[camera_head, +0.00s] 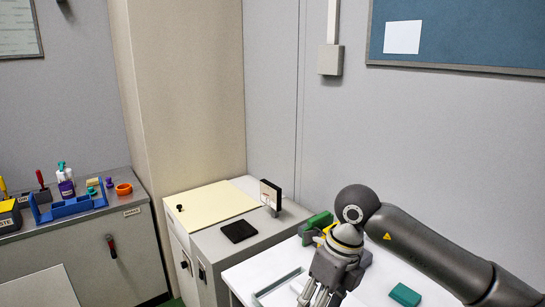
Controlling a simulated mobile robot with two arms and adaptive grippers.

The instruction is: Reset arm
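My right gripper (320,296) hangs at the bottom of the head view, pointing down over the white table (375,290). Its fingertips are at the picture's lower edge, and I cannot tell whether they are open or shut. Its grey arm (420,240) comes in from the right. My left gripper and arm are out of view. A teal-green block (405,295) lies on the white table to the right of the gripper. A green part (316,224) stands behind the gripper, with something yellow beside it, partly hidden by the wrist.
A grey frame-like piece (277,284) lies left of the gripper. A grey cabinet (210,247) holds a black square (239,231) and an upright dark panel (270,193). A left bench carries a blue tray (70,207) and an orange ring (124,189). The wall stands close behind.

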